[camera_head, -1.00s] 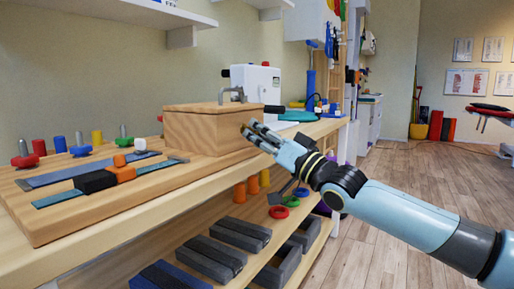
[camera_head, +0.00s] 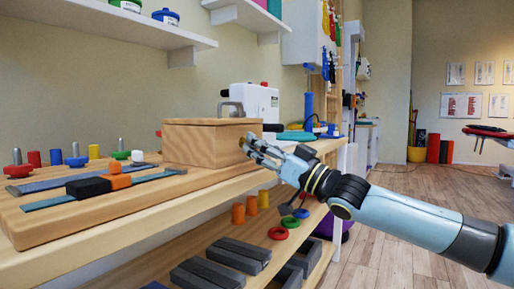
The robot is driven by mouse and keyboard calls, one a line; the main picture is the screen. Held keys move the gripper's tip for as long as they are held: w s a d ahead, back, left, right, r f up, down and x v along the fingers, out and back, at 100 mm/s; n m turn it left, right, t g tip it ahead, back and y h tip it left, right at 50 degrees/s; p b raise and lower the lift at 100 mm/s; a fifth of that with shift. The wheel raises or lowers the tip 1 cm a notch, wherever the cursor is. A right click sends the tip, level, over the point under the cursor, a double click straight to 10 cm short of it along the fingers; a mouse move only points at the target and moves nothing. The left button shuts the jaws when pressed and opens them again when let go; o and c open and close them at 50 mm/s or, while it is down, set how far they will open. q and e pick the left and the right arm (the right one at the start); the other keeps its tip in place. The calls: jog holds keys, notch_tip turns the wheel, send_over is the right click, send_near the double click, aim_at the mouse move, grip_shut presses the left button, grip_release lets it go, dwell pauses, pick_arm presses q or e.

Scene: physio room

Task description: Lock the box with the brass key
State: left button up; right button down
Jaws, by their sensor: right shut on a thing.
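The wooden box (camera_head: 198,143) stands on the wooden bench, its lid down and a grey metal handle or hasp at its top. My right gripper (camera_head: 248,144) is at the box's right-hand face, its fingertips close to or touching it. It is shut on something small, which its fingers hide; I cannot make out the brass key. The keyhole is not clearly visible either. My left gripper is not in view.
A wooden exercise board (camera_head: 60,221) with coloured knobs, strips and blocks lies left of the box. A white machine (camera_head: 255,102) stands behind it. Shelves hang above; grey blocks (camera_head: 240,252), orange pegs and coloured rings fill the shelf below.

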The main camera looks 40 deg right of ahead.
jog(key=c, duration=1.5)
grip_release()
jog(key=shift+f, duration=0.1)
jog(key=v, duration=1.2)
